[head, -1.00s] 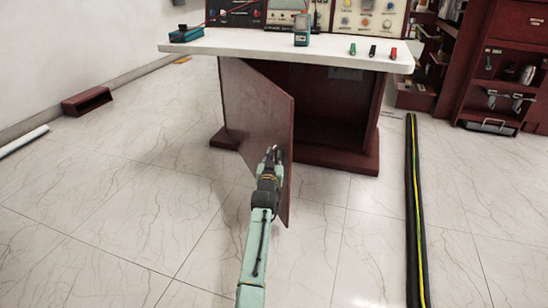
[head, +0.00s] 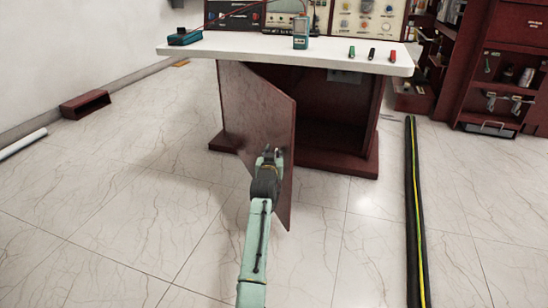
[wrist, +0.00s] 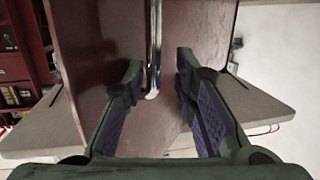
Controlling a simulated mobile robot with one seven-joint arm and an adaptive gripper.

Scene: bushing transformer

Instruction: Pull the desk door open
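The desk door (head: 258,125) is a dark red panel standing wide open, swung out from the front of the desk (head: 190,50). My gripper (head: 271,152) is low in front of the door's outer face, near its free edge. In the wrist view the door (wrist: 100,50) fills the middle, with a thin silver handle bar (wrist: 154,45) on it. My gripper (wrist: 160,75) is open, its two fingers on either side of the bar with visible gaps. Whether the bar lies fully between the fingertips or just beyond them is unclear.
A black cable cover with a yellow-green stripe (head: 415,220) lies on the floor at right. A red box (head: 86,104) sits at far left. Red shelving (head: 490,70) stands at back right. The tiled floor left of the door is clear.

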